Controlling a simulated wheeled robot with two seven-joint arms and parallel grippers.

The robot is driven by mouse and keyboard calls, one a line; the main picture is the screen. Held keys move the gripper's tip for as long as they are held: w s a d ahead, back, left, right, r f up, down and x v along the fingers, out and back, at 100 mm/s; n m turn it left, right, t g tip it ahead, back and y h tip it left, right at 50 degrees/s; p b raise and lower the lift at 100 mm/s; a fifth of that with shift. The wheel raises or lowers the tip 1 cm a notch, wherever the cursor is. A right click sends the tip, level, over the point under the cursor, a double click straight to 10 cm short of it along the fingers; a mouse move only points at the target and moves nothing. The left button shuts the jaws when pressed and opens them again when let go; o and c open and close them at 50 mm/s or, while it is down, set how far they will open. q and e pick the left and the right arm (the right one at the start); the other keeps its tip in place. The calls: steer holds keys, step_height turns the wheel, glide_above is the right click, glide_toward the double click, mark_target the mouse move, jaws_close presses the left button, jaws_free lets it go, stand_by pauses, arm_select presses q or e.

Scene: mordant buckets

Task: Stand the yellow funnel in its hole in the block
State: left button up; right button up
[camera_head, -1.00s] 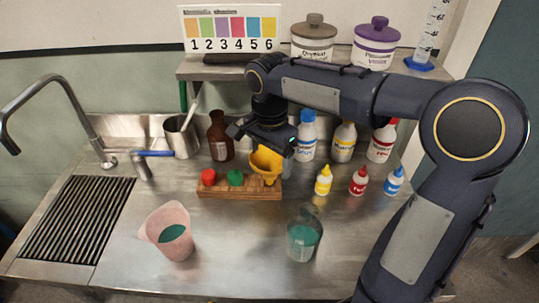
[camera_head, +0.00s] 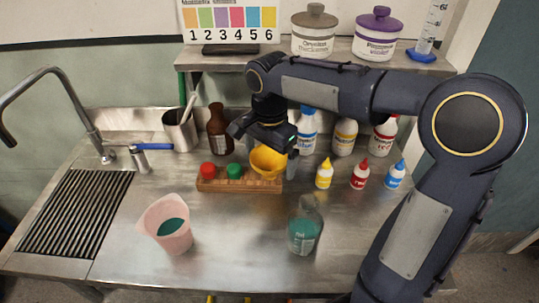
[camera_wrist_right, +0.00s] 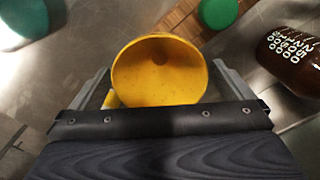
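The yellow funnel (camera_head: 268,161) is upright, mouth up, at the right end of the wooden block (camera_head: 215,186). Its spout is hidden, so I cannot see how deep it sits in the hole. My right gripper (camera_head: 280,160) is over the funnel. In the right wrist view the fingers (camera_wrist_right: 160,85) stand wide apart, one on each side of the funnel bowl (camera_wrist_right: 158,75), with narrow gaps to its rim. A small yellow tab on the funnel shows near the left-hand finger. My left gripper is not in view.
A red cap (camera_head: 208,171) and a green cap (camera_head: 234,171) are on the block. A brown bottle (camera_head: 218,135) stands behind it. Small dropper bottles (camera_head: 324,175) stand to the right. A pink jug (camera_head: 168,226) and a glass bottle (camera_head: 304,235) stand in front, with clear counter between.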

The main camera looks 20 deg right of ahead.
step_height(320, 180, up, 8)
steer(key=shift+p, duration=0.4)
steer(key=shift+f, duration=0.1)
stand_by(0.4)
